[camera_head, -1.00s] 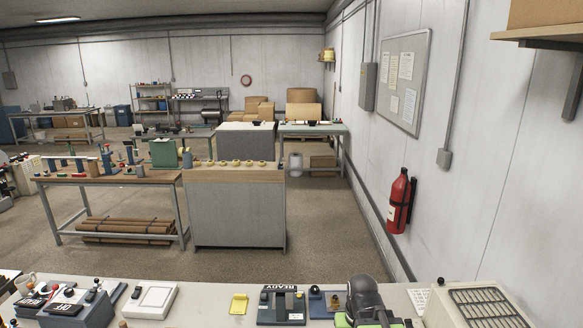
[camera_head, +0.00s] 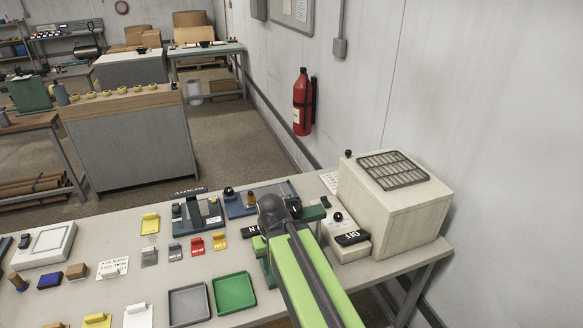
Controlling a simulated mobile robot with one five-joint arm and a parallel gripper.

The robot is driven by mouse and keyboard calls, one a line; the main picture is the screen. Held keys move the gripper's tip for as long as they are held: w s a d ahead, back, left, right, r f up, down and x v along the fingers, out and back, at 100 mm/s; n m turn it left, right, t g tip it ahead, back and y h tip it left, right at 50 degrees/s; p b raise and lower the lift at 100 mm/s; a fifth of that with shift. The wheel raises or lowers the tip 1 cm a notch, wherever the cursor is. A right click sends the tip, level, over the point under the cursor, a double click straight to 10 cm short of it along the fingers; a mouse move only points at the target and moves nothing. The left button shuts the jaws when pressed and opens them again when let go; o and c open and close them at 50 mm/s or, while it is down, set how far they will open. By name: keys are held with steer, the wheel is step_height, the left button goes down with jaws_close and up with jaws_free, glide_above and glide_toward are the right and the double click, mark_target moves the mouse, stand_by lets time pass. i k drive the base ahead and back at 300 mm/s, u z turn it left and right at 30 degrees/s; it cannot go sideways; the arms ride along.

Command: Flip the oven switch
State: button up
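The oven appears to be the beige box (camera_head: 432,222) with a dark grille on top, at the right end of the near bench. A small beige switch box (camera_head: 354,246) stands against its left side. It carries a black rocker marked OFF (camera_head: 352,238) and a small dark knob (camera_head: 338,216). My green arm comes up from the lower edge and ends in view at a dark rounded joint, left of the switch box. The fingers of my gripper do not show, so its opening is hidden. No contact with the switch shows.
The near bench (camera_head: 120,235) holds a grey tray (camera_head: 189,304), a green tray (camera_head: 234,293), coloured tags and small devices left of my arm. A red fire extinguisher (camera_head: 303,103) hangs on the wall behind. Open floor (camera_head: 228,130) lies beyond the bench.

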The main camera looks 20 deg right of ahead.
mark_target(323, 199)
steer(key=u, duration=1.15)
steer(key=k, duration=0.5)
steer(key=z, duration=0.65)
steer(key=i, duration=0.95)
steer(key=u, duration=0.1)
